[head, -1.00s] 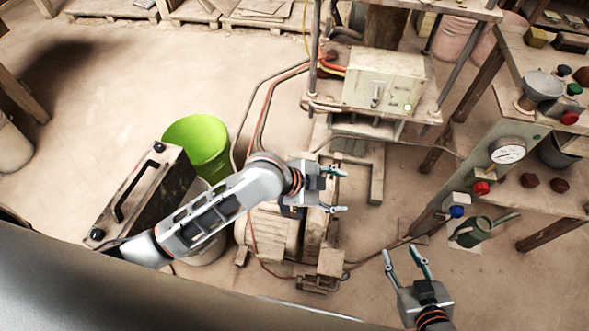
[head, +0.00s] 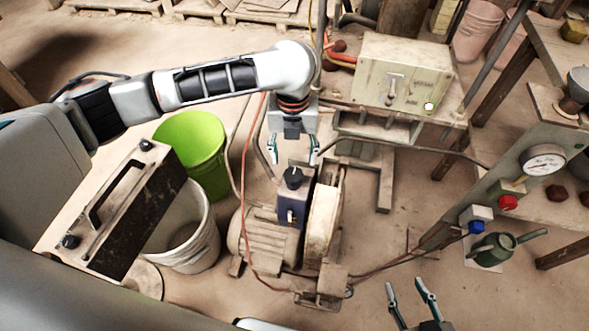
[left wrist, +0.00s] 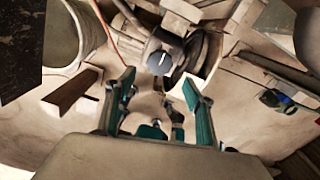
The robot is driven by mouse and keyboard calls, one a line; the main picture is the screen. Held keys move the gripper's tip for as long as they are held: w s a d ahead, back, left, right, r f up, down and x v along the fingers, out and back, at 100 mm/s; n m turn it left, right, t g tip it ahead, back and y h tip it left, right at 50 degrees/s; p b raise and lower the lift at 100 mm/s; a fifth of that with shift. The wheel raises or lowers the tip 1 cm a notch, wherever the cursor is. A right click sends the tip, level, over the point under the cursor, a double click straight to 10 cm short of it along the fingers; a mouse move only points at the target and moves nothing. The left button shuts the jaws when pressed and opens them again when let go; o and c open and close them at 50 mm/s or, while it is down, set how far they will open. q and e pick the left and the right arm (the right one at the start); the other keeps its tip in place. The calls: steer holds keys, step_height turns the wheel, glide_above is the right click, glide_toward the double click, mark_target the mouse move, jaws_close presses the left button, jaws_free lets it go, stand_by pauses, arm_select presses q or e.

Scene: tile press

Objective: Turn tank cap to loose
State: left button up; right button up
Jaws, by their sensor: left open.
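The tank cap (head: 293,177) is a round dark knob on top of a small blue-grey tank (head: 290,211) on the motor-driven machine. In the left wrist view the cap (left wrist: 158,63) shows a white line across its face, just beyond the fingertips. My left gripper (head: 293,158) is open and empty, fingers pointing down the picture toward the cap, with the cap apart from both fingers. It also shows in the left wrist view (left wrist: 160,88). My right gripper (head: 406,288) is open and empty at the bottom edge, well away from the cap.
A motor (head: 257,238) and a pale wheel (head: 322,225) flank the tank. A control box (head: 390,75) stands behind. A green bucket (head: 195,150), a whitish bucket (head: 195,235) and a dark handled case (head: 125,205) are left. A green watering can (head: 492,247) is right.

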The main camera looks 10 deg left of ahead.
mark_target(293, 174)
arm_select(q)
step_height(293, 174, down, 6)
steer(key=shift+s+f+b, duration=0.15)
steer(key=shift+f+b, duration=0.05)
steer(key=shift+b, duration=1.05)
steer(key=shift+f+b, duration=0.35)
steer(key=shift+f, duration=0.3)
steer(key=shift+r, duration=0.1)
arm_select(e)
steer(key=shift+w+a+r+y, duration=0.15)
steer(key=shift+a, duration=0.4)
steer(key=shift+w+a+r+y, duration=0.1)
steer(key=shift+a+y, duration=0.05)
steer(key=shift+a, duration=0.4)
arm_select(q)
steer(key=c, duration=1.1)
arm_select(e)
steer(key=shift+s+d+f, duration=0.1)
steer(key=shift+s+f, duration=0.05)
steer(key=shift+f, duration=0.05)
